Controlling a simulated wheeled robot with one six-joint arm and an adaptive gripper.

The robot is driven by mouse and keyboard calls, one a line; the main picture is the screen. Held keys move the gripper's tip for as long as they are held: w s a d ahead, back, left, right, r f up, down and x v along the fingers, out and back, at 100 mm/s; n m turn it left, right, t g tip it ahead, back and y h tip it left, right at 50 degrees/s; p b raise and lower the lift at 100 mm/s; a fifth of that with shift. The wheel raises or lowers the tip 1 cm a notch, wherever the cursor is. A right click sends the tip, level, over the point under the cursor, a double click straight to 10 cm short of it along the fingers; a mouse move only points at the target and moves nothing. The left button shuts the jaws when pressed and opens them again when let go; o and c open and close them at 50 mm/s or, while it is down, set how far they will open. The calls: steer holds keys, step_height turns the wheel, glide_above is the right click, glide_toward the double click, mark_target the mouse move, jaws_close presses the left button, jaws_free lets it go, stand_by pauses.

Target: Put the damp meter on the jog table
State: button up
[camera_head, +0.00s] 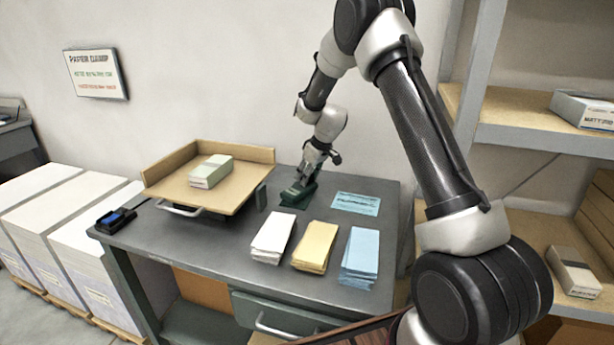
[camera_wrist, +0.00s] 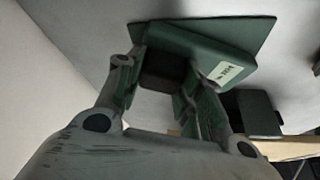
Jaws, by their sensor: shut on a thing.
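My gripper (camera_head: 308,180) reaches down at the back of the grey table. In the wrist view its fingers (camera_wrist: 165,95) are shut on a dark block of a green device with a white label (camera_wrist: 222,72), which I take to be the damp meter; it also shows in the head view (camera_head: 298,192). A thin green plate (camera_wrist: 262,32) lies at the device's far side. I cannot tell whether the device touches the table. The jog table (camera_head: 232,197), a tan board with low walls, stands to the left, with a pale green paper stack (camera_head: 211,171) on it.
White (camera_head: 273,238), yellow (camera_head: 315,247) and blue (camera_head: 360,256) paper stacks line the front of the grey table (camera_head: 215,255). A blue sheet (camera_head: 356,203) lies right of my gripper. A black device with a blue top (camera_head: 116,219) sits at the left corner. Shelves stand right.

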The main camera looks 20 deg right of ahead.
steer(key=shift+f, duration=0.15)
steer(key=o, duration=1.3)
steer(key=s+d+r+m, duration=0.1)
steer(key=s+d+r, duration=0.1)
steer(key=s+r, duration=0.6)
steer(key=s+d+r, duration=0.2)
steer(key=s+r, duration=0.3)
steer(key=r, duration=0.7)
steer(key=s+d+r+m+h, duration=0.1)
steer(key=s+r, duration=0.2)
steer(key=s, duration=0.3)
steer(key=s+d+r+m, duration=0.1)
steer(key=s+r, duration=0.2)
steer(key=s, duration=0.2)
steer(key=s+d+m, duration=0.1)
steer(key=s, duration=0.6)
steer(key=s+d+m+h, duration=0.1)
steer(key=s, duration=0.7)
steer(key=s+d+m, duration=0.1)
steer(key=s, duration=0.6)
steer(key=shift+s+d+f+m+h, duration=0.2)
steer(key=shift+d+f+m+h, duration=0.05)
steer(key=shift+m+h, duration=0.05)
